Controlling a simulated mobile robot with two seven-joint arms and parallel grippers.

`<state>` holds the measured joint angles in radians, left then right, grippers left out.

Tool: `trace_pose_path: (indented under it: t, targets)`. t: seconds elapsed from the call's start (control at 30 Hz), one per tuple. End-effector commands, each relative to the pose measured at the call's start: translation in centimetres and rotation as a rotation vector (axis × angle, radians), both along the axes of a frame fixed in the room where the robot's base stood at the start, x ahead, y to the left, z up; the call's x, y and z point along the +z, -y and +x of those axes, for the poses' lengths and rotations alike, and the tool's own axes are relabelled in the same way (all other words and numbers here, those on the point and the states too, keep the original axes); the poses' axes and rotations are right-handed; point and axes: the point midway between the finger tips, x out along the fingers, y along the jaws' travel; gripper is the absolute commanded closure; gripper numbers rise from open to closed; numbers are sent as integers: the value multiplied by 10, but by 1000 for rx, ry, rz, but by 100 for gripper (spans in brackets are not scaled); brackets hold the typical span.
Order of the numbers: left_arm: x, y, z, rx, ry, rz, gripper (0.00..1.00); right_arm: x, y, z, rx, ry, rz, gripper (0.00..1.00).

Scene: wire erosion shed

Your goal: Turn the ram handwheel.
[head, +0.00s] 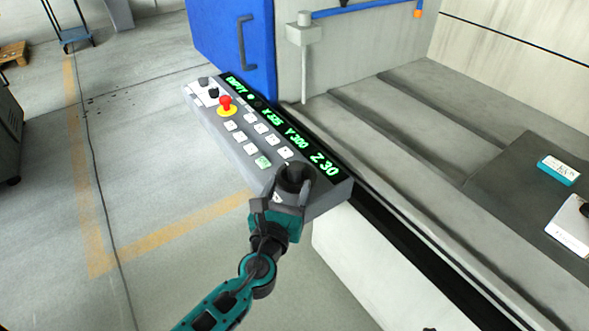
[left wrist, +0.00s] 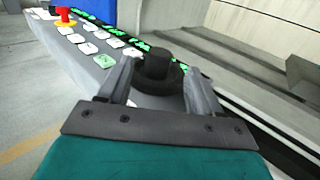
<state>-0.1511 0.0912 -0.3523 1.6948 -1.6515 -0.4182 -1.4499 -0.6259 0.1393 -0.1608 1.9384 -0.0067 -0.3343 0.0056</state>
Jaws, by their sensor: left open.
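The ram handwheel (head: 296,173) is a black round knob with a wider base at the near right end of the grey control panel (head: 215,122). It also shows in the left wrist view (left wrist: 158,64), straight ahead of the wrist. My left gripper (head: 288,191) is open at the knob, coming from the near side. In the left wrist view one finger stands to each side of the knob. I cannot tell whether either finger touches it. The near part of the knob's base is partly hidden by the gripper in the head view. My right gripper is not in view.
The panel has a red emergency button (head: 226,103), several white keys, one green key (head: 263,162) and a lit green display (head: 297,140). A blue door (head: 230,40) stands behind. The grey machine bed lies to the right. Open floor lies to the left.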

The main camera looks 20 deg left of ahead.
Motion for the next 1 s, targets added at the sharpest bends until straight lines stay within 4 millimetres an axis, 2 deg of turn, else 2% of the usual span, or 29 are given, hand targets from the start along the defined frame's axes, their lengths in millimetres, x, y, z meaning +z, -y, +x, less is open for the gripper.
trace_pose_path:
  t: [0.1,0.3,0.67,0.77,1.0]
  targets:
    - [0,-1,24,1,2,-2,35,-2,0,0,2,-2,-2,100]
    - [0,-3,47,1,0,-3,35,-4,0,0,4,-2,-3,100]
    - [0,-3,53,0,-1,-3,35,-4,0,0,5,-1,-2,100]
    - [0,-3,53,0,-1,-3,42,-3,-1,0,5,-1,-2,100]
    - [0,-3,52,0,-1,-3,65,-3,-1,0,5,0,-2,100]
